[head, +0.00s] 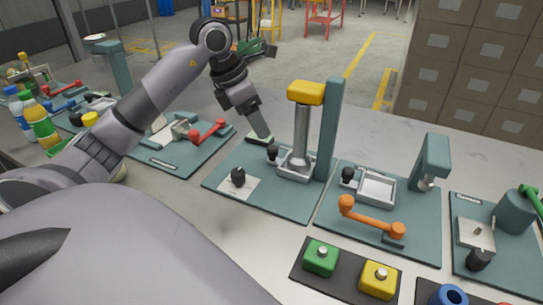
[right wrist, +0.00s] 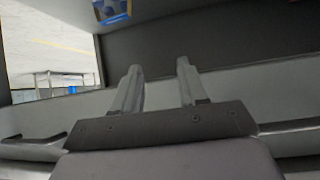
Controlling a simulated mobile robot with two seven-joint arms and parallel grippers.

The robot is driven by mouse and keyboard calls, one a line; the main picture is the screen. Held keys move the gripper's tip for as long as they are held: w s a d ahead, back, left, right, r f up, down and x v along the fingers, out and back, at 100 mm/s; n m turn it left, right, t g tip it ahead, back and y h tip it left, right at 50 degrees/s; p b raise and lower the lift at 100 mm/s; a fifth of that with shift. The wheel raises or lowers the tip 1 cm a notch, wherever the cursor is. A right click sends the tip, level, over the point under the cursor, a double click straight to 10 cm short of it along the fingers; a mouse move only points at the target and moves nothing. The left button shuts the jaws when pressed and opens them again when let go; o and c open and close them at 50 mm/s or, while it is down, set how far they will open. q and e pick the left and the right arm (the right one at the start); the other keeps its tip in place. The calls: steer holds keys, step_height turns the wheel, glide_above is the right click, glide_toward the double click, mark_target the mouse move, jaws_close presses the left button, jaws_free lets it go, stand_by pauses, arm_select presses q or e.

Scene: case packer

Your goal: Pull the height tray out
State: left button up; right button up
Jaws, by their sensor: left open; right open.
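My left gripper (head: 266,136) reaches down at the back of the middle teal station, its tips close to a black knob (head: 272,152). I cannot tell whether they touch. The knob is at the left of a small grey metal tray (head: 297,172), which sits under a metal cylinder with a yellow cap (head: 306,92). Another grey tray (head: 376,188) with a black knob (head: 348,175) is on the station to the right. I cannot read which one is the height tray. My right gripper (right wrist: 158,82) is open and empty in the right wrist view.
A teal post (head: 328,130) rises beside the cylinder. A black knob on a pale plate (head: 238,177) stands front left. An orange handle (head: 370,218), a red handle (head: 208,131) and green and yellow button boxes (head: 320,258) are nearby. Bottles (head: 40,122) stand far left.

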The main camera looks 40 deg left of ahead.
mark_target(270, 148)
arm_select(q)
steer(key=x, duration=0.8)
steer(key=shift+a+f, duration=0.1)
steer(key=shift+c, duration=0.3)
jaws_close()
